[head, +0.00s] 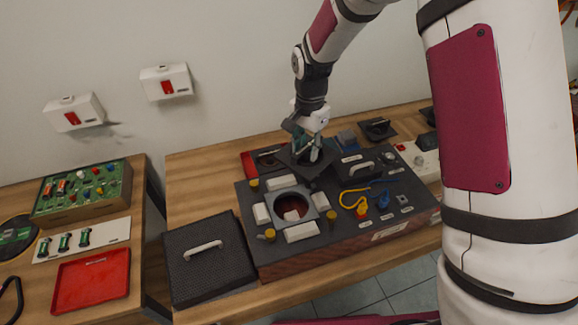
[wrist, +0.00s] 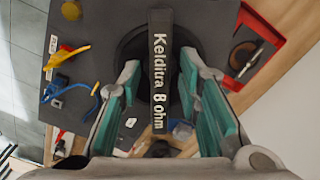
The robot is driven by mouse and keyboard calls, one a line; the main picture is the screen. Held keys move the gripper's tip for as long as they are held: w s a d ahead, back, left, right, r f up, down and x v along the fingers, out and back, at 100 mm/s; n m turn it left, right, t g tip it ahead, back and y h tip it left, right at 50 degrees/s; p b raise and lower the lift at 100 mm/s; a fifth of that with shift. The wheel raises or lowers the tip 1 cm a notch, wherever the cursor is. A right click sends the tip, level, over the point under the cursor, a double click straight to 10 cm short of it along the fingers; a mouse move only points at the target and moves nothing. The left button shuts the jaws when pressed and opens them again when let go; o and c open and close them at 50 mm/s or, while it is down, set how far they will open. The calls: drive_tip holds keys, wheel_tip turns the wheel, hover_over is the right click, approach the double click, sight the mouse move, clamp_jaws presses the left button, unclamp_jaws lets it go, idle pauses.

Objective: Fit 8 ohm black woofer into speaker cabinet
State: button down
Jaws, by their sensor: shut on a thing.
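My gripper (head: 308,145) has its teal fingers closed on the black woofer's handle bar, lettered "Kelditra 8 ohm" (wrist: 160,70). In the head view the dark woofer (head: 303,165) is under the fingers, over the back part of the speaker cabinet (head: 390,236). I cannot tell whether it touches the cabinet. The cabinet lies flat with a dark grey top. Its round opening (head: 292,209), with a light rim and reddish inside, is in front of and slightly left of the woofer. In the wrist view the woofer's round black body (wrist: 128,48) is partly hidden by the bar and fingers.
White blocks and yellow posts (head: 270,234) surround the opening. Yellow and blue cables (head: 354,200) lie to its right. A black grille panel with a white handle (head: 206,258) is at the left. A red tray (wrist: 262,30) holds a ring-shaped part. Another black part (head: 378,129) is at the back.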

drive_tip(key=s+a+f+m+b, duration=0.1)
drive_tip(key=s+a+f+m, duration=0.1)
drive_tip(key=s+a+m, duration=0.2)
drive_tip(key=s+m, duration=0.1)
drive_tip(key=s, duration=0.1)
drive_tip(key=shift+s+a+f+m+b, duration=0.3)
drive_tip(key=shift+s+f+m, duration=0.05)
drive_tip(key=shift+s+m, duration=0.05)
idle(1.1)
drive_tip(key=shift+f, duration=0.25)
idle(0.3)
drive_tip(key=shift+f, duration=0.35)
drive_tip(key=shift+f, duration=0.65)
drive_tip(key=shift+f, duration=0.4)
drive_tip(key=shift+f, duration=0.65)
